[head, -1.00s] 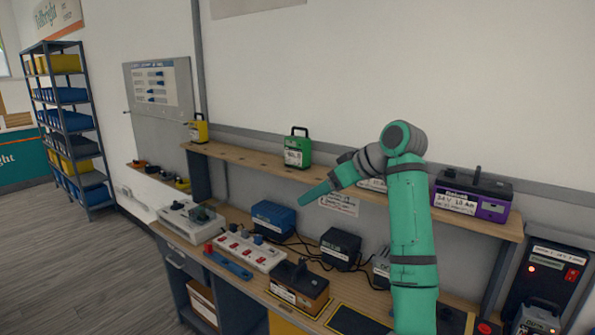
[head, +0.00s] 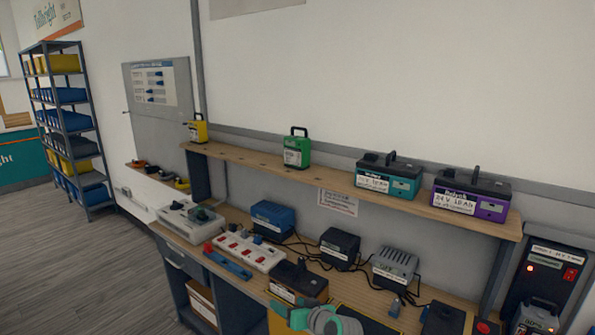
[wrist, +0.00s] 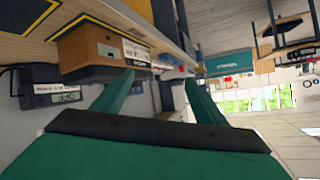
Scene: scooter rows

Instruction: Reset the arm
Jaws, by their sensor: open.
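My gripper (wrist: 158,90) shows in the wrist view with its two green fingers apart and nothing between them. In the head view only a green and grey part of my arm shows at the bottom edge, in front of the bench; the fingers are not visible there. The wrist view is tilted, with a brown and black battery (wrist: 85,48) on the bench beyond the left finger. That view also takes in the far room with windows on the right.
The workbench (head: 262,290) holds a blue charger (head: 273,219), a black charger (head: 340,247), a grey charger (head: 396,266) and a power strip (head: 250,250). The shelf (head: 330,190) above carries green, teal and purple batteries. Floor at left is open.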

